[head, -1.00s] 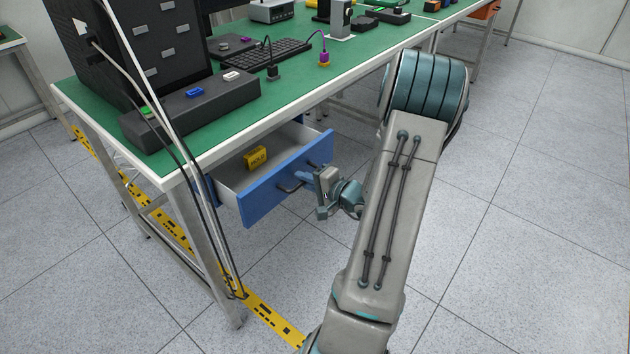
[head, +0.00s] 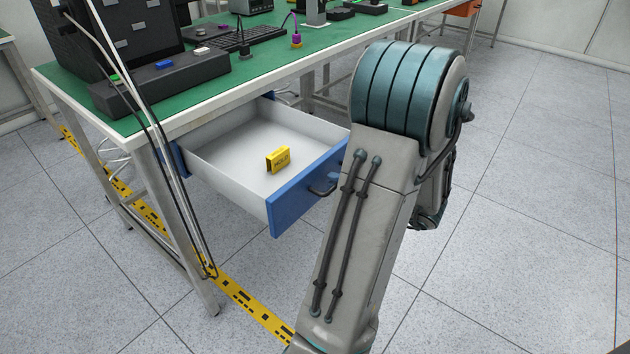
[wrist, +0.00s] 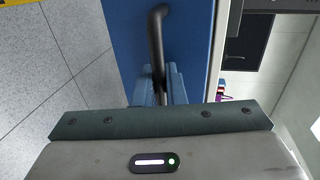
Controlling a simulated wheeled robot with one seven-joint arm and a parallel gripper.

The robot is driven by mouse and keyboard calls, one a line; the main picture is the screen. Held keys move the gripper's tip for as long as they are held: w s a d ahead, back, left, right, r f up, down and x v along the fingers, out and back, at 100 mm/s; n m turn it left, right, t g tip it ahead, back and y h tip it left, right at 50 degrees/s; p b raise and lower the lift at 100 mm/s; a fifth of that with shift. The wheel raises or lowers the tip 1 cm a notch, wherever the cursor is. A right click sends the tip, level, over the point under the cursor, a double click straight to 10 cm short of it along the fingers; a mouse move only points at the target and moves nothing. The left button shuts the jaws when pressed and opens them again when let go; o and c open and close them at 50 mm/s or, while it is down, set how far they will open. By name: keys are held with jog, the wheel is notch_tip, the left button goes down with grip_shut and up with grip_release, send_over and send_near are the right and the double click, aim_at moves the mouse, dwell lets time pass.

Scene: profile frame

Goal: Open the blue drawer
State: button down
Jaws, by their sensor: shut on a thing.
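The blue drawer (head: 290,203) under the green-topped bench stands pulled well out, with its pale inside showing in the head view. A yellow block (head: 278,160) with dark lettering sits on the drawer floor. The dark drawer handle (head: 322,188) shows at the front, partly hidden by my arm. In the wrist view the blue front (wrist: 195,35) and the dark curved handle (wrist: 155,35) are close up. My gripper (wrist: 160,88) is shut on the handle there. My gripper is hidden behind my arm in the head view.
The green bench top (head: 190,92) holds a black case, a keyboard (head: 240,40) and small devices. A metal bench leg (head: 185,235) and hanging cables stand left of the drawer. Yellow-black floor tape (head: 240,300) runs below. Grey floor at right is clear.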

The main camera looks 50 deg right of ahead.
jog(key=shift+s, duration=0.4)
jog(key=c, duration=1.6)
grip_release()
jog(key=p+v, duration=0.1)
jog(key=v, duration=1.3)
jog(key=shift+w, duration=0.1)
